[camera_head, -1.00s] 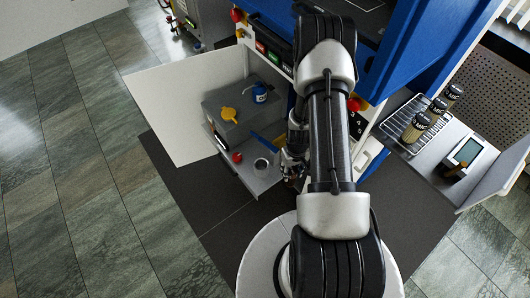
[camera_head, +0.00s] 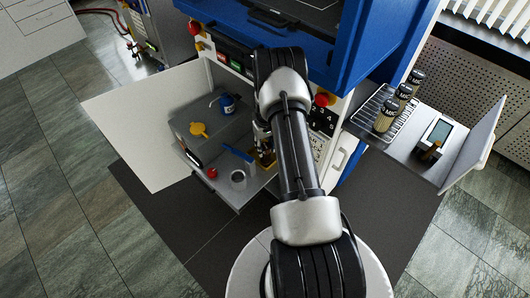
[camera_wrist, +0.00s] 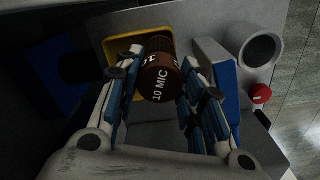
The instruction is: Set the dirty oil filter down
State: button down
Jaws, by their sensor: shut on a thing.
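In the wrist view my gripper (camera_wrist: 160,66) is shut on a brown cylindrical oil filter (camera_wrist: 161,78), with "10 MIC" on its dark end. The filter is over or inside a yellow-rimmed tray (camera_wrist: 111,45); I cannot tell whether it touches the bottom. In the head view my gripper (camera_head: 262,140) is at the right of the open cabinet, just above the yellow tray (camera_head: 266,165). The arm hides most of the filter there.
Beside the tray are a blue part (camera_head: 237,153), a grey cup (camera_head: 238,177) and a red knob (camera_head: 212,173). A blue can (camera_head: 228,103) and yellow cap (camera_head: 199,129) are further left. An open white door (camera_head: 140,135) bounds the left.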

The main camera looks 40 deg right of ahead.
jog(key=shift+w+d+f, duration=0.1)
jog(key=shift+w+d, duration=0.1)
jog(key=shift+w, duration=0.15)
jog(key=shift+f+b, duration=0.75)
jog(key=shift+f, duration=0.85)
jog(key=shift+f, duration=0.15)
jog(key=c, duration=1.1)
grip_release()
jog(key=shift+o, duration=0.2)
notch_tip(320, 180, up, 8)
jog(key=p, duration=0.2)
jog(key=shift+f+p, duration=0.1)
jog(key=shift+p, duration=0.2)
